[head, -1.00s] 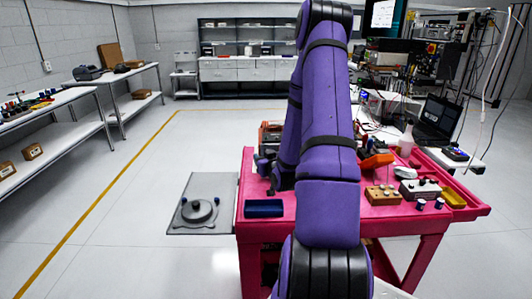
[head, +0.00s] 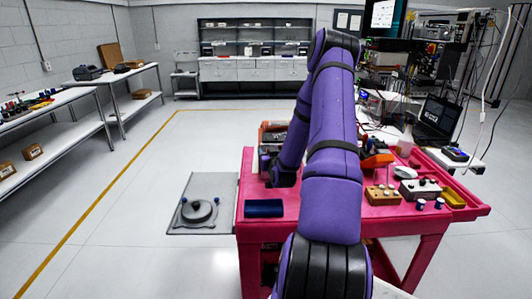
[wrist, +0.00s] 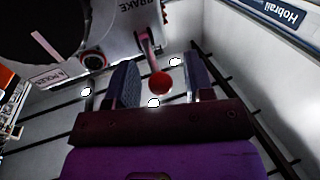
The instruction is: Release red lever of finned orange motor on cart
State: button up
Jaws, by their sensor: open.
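A lever with a red ball knob (wrist: 160,83) hangs from a plate lettered "BRAKE" (wrist: 130,18) in the wrist view. My gripper (wrist: 160,78) is open, with one finger on each side of the knob and visible gaps between. The knob looks to lie between the fingers, but its exact depth is hard to tell. In the head view my gripper end is low over the pink cart (head: 285,232), mostly hidden by my arm. An orange-framed unit (head: 272,127), likely the motor, shows beside my arm there; its fins and lever cannot be made out.
On the cart are a dark blue cylinder (head: 264,208), an orange piece (head: 377,160), a wooden box with knobs (head: 382,195) and a yellow tray (head: 453,197). A grey plate with a round part (head: 198,210) lies left of the cart. Floor is clear further left.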

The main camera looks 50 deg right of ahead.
jog(key=shift+x, duration=0.8)
jog(key=shift+c, duration=0.5)
jog(key=c, duration=0.7)
jog(key=shift+w+r+g, duration=0.15)
jog(key=shift+r+g, duration=0.1)
jog(key=shift+g, duration=0.15)
jog(key=shift+r+m+g+y, duration=0.1)
jog(key=shift+m+g+y, duration=0.2)
jog(key=shift+g+y, duration=0.2)
jog(key=o, duration=0.8)
jog(key=shift+w+a, duration=0.1)
